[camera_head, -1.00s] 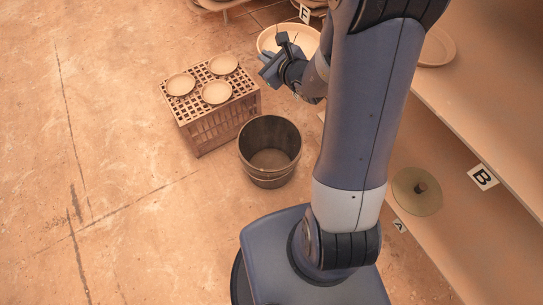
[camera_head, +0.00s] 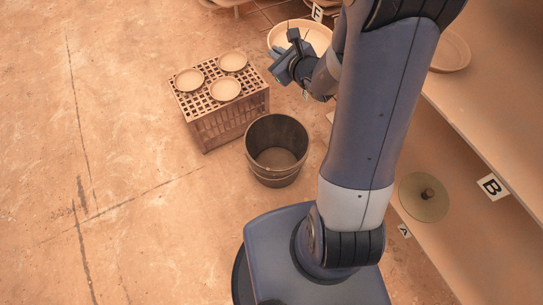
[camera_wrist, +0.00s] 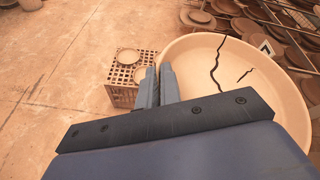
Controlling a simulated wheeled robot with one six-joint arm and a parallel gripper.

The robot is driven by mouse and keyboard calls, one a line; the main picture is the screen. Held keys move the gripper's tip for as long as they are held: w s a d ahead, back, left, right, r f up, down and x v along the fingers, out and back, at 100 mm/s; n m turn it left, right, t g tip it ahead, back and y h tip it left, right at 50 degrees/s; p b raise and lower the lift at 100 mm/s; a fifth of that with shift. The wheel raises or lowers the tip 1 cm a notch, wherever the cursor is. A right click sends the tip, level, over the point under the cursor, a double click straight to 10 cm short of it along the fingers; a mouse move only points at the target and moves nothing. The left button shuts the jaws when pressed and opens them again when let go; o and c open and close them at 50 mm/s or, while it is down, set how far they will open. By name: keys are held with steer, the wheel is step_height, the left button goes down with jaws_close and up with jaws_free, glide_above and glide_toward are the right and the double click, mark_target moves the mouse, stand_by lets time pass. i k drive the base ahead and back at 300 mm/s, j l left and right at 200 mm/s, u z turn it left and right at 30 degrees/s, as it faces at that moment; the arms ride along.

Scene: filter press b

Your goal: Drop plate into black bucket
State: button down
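The dark bucket (camera_head: 276,172) stands upright on the floor, nearer my base than my gripper, and looks empty. The bucket is not visible in the wrist view.
A latticed crate (camera_head: 232,124) beside the bucket carries three small dishes. Shelves run along the right, with a "B" label (camera_head: 492,187) and a greenish knobbed disc (camera_head: 424,197). Several stacked plates stand at the back. The left floor is clear.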

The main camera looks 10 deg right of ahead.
mark_target(277, 167)
steer(key=i+j, duration=0.15)
steer(key=j, duration=0.25)
steer(key=i+j+z, duration=0.1)
steer(key=j, duration=0.25)
steer(key=i+j, duration=0.15)
steer(key=j, duration=0.25)
steer(key=i+j+z, duration=0.15)
steer(key=j, duration=0.25)
steer(key=z, duration=1.05)
